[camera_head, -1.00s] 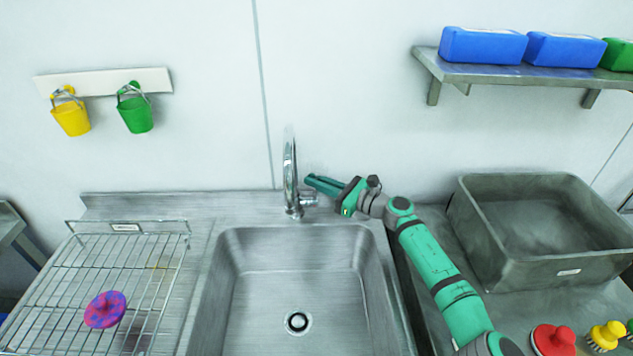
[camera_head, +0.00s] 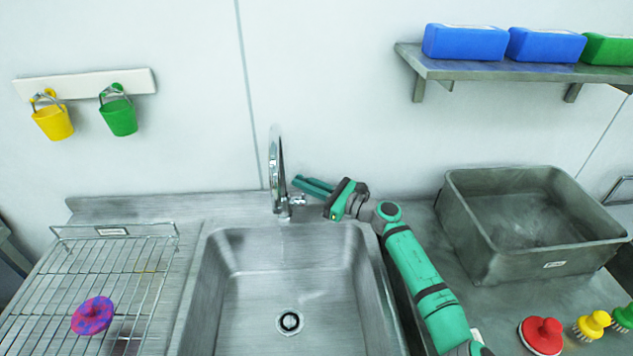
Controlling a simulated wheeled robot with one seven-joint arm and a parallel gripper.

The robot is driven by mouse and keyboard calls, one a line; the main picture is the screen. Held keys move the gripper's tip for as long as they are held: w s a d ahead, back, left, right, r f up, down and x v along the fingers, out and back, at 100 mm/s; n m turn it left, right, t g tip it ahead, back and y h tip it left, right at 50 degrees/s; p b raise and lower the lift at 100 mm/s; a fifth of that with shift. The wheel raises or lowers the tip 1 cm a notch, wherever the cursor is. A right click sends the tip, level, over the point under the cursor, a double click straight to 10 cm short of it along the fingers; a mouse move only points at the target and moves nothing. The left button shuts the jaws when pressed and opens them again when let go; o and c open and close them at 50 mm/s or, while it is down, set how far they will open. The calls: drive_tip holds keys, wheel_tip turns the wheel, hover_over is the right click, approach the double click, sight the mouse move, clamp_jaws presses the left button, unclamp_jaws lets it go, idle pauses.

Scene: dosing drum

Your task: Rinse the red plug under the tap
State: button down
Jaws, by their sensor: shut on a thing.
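A round pinkish-red piece with a knob and violet-blue blotches (camera_head: 93,315) lies on the wire rack left of the sink; it may be the red plug. A plain red knobbed piece (camera_head: 541,335) stands at the front right, beside the brushes; I cannot tell for certain which is the plug. The tap (camera_head: 277,180) rises behind the basin (camera_head: 285,280). No water stream shows under its spout. My gripper (camera_head: 297,183) is just right of the tap, at its side handle (camera_head: 297,200). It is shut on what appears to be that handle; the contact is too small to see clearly.
The wire rack (camera_head: 62,277) stands left of the basin. A grey tub (camera_head: 500,265) sits on the right counter, with a yellow brush (camera_head: 592,325) and a green brush (camera_head: 622,318) in front. A shelf (camera_head: 470,70) is above. The basin is empty.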

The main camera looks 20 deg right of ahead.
idle(0.3)
drive_tip(key=c, duration=1.9)
unclamp_jaws()
drive_tip(key=shift+o, duration=0.2)
drive_tip(key=shift+s, duration=0.1)
drive_tip(key=v, duration=1)
drive_tip(key=shift+s+d, duration=0.2)
drive_tip(key=shift+d, duration=0.15)
